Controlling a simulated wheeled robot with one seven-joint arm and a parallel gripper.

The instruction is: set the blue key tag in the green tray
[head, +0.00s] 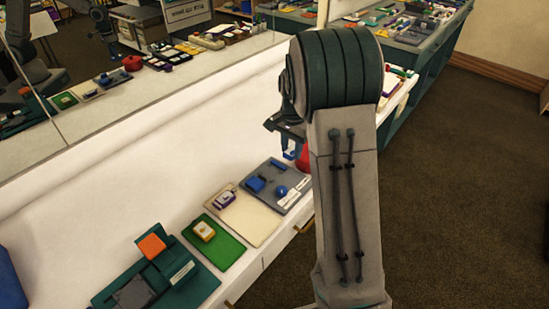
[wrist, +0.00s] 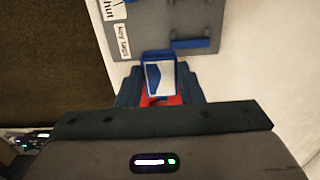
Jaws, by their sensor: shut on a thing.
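My gripper (head: 289,146) is shut on the blue key tag (wrist: 150,77), which has a white and blue face in the wrist view. In the head view the held tag (head: 288,154) is a small blue piece below the fingers, partly hidden by my arm. The gripper is above the counter, beyond the grey tray's far right end. The green tray (head: 228,252) lies flat on the counter, nearer and to the left of the gripper. A yellow-and-white item (head: 204,231) lies in it, and the rest of it is bare.
A cream tray (head: 256,228) and a grey tray (head: 296,201) with blue things lie between the green tray and my gripper. A teal holder (head: 205,285) with an orange block stands left of the green tray. A red thing (head: 303,160) is beside the gripper. A mirror backs the white counter.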

